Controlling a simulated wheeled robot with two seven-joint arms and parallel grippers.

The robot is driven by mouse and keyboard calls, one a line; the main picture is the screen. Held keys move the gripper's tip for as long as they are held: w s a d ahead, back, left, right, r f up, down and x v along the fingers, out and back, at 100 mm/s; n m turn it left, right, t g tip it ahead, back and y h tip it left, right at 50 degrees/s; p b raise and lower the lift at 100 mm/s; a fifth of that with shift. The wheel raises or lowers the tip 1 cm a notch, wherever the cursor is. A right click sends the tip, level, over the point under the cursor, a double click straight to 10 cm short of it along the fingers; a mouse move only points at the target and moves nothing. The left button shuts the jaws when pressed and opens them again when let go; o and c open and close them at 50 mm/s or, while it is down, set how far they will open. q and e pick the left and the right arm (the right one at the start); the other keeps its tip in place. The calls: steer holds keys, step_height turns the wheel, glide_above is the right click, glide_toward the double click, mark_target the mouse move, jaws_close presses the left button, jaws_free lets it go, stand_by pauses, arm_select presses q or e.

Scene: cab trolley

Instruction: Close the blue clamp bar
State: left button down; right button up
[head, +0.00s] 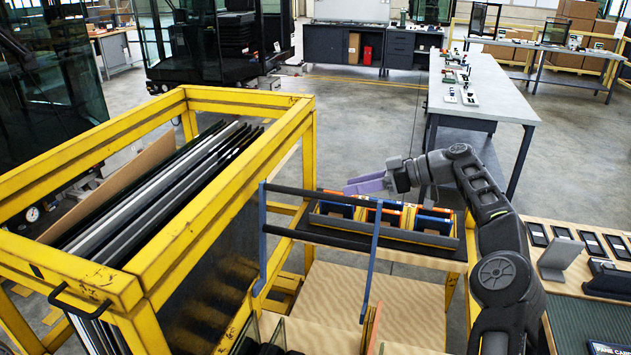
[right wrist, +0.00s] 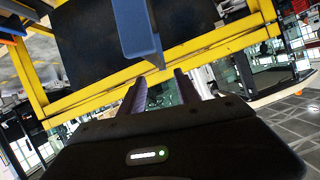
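The blue clamp bar is a frame with two blue uprights, the near one (head: 371,262) and the far-left one (head: 262,240), joined by dark crossbars. It stands raised beside the yellow rack, over the wooden shelf. My right gripper (head: 364,184) has purple fingers and is close to the upper right end of the bar. In the right wrist view a blue flat piece, likely the clamp bar (right wrist: 143,45), is ahead of the fingers (right wrist: 161,88). The fingers are apart with nothing seen between them. Whether they touch the bar cannot be told. My left gripper is not in view.
A yellow rack (head: 215,100) holding dark panes stands at the left. A tray of blue and orange boxes (head: 390,232) lies behind the clamp frame. A wooden shelf (head: 340,292) is below. A dark mat table (head: 580,320) is at the right. Open floor lies behind.

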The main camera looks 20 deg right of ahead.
steer(key=shift+w+d+f, duration=0.1)
steer(key=shift+d+f, duration=0.1)
steer(key=shift+d, duration=0.15)
steer(key=shift+a, duration=0.1)
steer(key=shift+a, duration=0.1)
steer(key=shift+w+a+f+b, duration=0.3)
steer(key=shift+a+f+b, duration=0.15)
steer(key=shift+b, duration=0.35)
steer(key=shift+w+a+f+b, duration=0.25)
steer(key=shift+a+b, duration=0.1)
steer(key=shift+b, duration=0.1)
steer(key=x, duration=0.1)
steer(key=p+x, duration=0.1)
steer(key=x, duration=0.2)
steer(key=shift+w+a+r+p, duration=0.15)
steer(key=shift+a+r+p, duration=0.1)
steer(key=shift+a+p, duration=0.1)
steer(key=shift+w+a+f, duration=0.25)
